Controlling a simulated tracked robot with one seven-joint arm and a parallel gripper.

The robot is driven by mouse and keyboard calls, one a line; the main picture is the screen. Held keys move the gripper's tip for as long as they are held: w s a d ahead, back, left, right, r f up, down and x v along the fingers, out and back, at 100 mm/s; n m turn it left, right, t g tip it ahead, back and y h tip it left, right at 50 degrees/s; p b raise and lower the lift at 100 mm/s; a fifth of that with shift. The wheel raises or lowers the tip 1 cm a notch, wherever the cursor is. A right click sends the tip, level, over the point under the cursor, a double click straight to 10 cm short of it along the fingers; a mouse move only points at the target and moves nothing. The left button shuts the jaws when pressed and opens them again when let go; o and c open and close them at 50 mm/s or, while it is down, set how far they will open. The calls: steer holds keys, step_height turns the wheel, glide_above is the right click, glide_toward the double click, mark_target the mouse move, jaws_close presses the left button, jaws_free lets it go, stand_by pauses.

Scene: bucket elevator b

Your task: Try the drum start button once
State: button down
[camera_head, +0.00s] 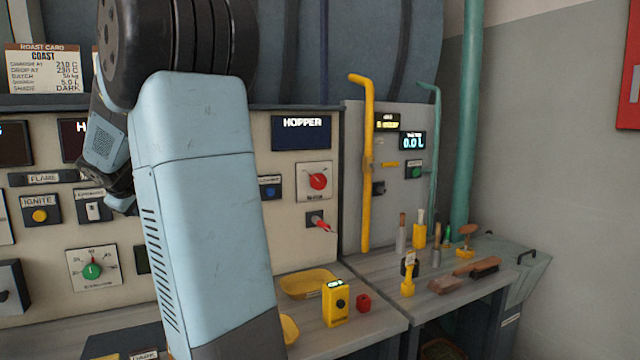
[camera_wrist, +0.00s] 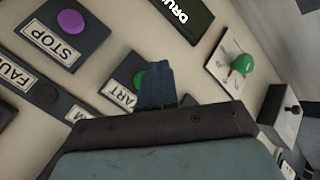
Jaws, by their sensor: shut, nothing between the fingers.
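My gripper (camera_wrist: 159,70) is shut and empty. Its fingertips are right next to the green button and cover part of it; I cannot tell whether they touch it. A purple button (camera_wrist: 70,23) with a STOP label is up and left of it. In the head view my arm hides the start button, and my fingertips cannot be made out.
A green knob (camera_wrist: 242,64) on a white plate and a grey box (camera_wrist: 281,115) stick out on the right in the wrist view. In the head view, the bench (camera_head: 360,325) holds a yellow device (camera_head: 336,303), a red cap (camera_head: 363,301) and brushes (camera_head: 484,268).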

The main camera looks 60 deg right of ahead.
steer(key=shift+s+a, duration=0.6)
steer(key=shift+s, duration=0.25)
steer(key=shift+s+a, duration=0.55)
steer(key=shift+s, duration=0.3)
steer(key=s+a+f+m+y, duration=0.1)
steer(key=s+a+y, duration=0.1)
steer(key=s+a, duration=0.4)
steer(key=s+a+f+m+y, duration=0.1)
steer(key=s+a, duration=0.6)
steer(key=s, duration=0.8)
steer(key=s+a+f+m+y, duration=0.1)
steer(key=s+a+y, duration=0.2)
steer(key=s+a, duration=0.3)
steer(key=s, duration=0.4)
steer(key=shift+s+a+f+g, duration=0.15)
steer(key=shift+s+a+g, duration=0.05)
steer(key=shift+g, duration=0.1)
steer(key=shift+d, duration=0.15)
